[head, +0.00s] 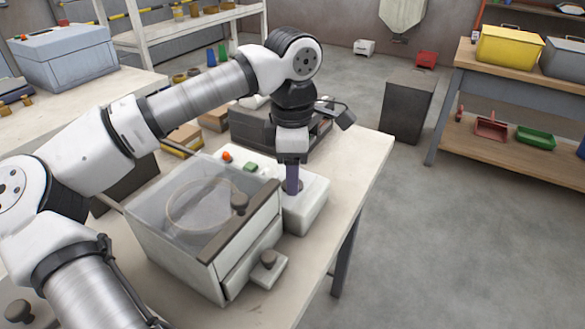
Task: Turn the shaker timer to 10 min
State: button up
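My gripper (292,190) points straight down at the top of a small white box (307,208) on the bench. Its narrow purple-grey fingers overlap in this view, so I cannot tell whether they are open or shut. Any timer dial under the fingertips is hidden, and no scale or 10 min mark can be read. The white box stands against the right side of a larger machine (190,255) with a clear lid (185,205) and a round ring inside. Whether the fingertips touch anything is unclear.
An orange-red button (227,156) and a green button (250,167) sit behind the lid. A dark device (250,125) stands behind my gripper. Bare bench top (350,180) lies to the right.

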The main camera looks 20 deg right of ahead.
jog(key=shift+o, duration=0.7)
notch_tip(320, 180, up, 14)
